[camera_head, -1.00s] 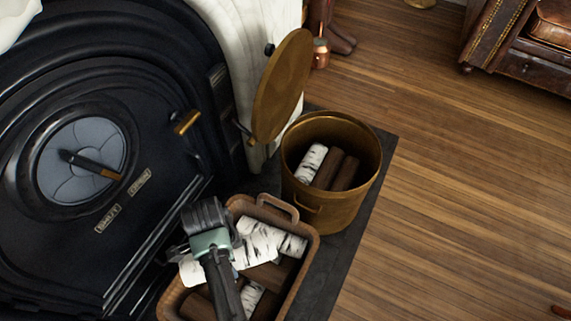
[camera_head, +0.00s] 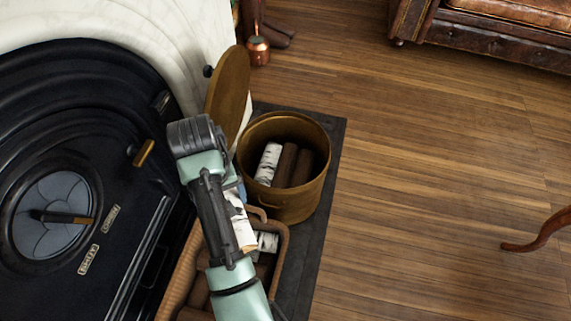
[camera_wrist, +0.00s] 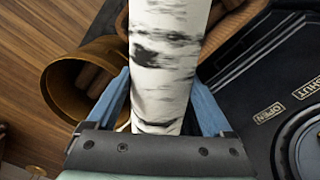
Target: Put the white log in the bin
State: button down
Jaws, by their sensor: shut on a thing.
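My gripper (camera_wrist: 162,98) is shut on a white log (camera_wrist: 160,55) with black birch marks, its blue fingers on either side in the wrist view. In the head view my gripper (camera_head: 234,192) is partly hidden by my arm, and the held log (camera_head: 242,228) shows beside it, above the wicker basket. The brass bin (camera_head: 300,208) stands just right of my gripper, its open top facing up. One white log (camera_head: 267,164) and two dark brown logs (camera_head: 296,166) are inside it. The bin also shows left of the held log in the wrist view (camera_wrist: 60,92).
The wicker basket (camera_head: 284,240) holds more white and brown logs, partly hidden under my arm. The black fireplace front (camera_head: 120,190) is at left. A round brass lid (camera_head: 229,95) stands behind the bin. Open wooden floor (camera_head: 420,160) lies to the right.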

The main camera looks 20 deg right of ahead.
aim_at(284, 169)
jog(key=i+l, duration=0.15)
jog(key=l, duration=0.2)
jog(key=i+l, duration=0.15)
jog(key=l, duration=0.2)
jog(key=i+l, duration=0.15)
jog(key=l, duration=0.25)
jog(key=i+l, duration=0.15)
jog(key=l, duration=0.2)
jog(key=i+l+u, duration=0.1)
jog(key=l, duration=0.25)
jog(key=i+l, duration=0.15)
jog(key=l, duration=0.25)
jog(key=i+l+u, duration=0.15)
jog(key=l, duration=0.55)
jog(key=i+u, duration=0.05)
jog(key=i, duration=0.05)
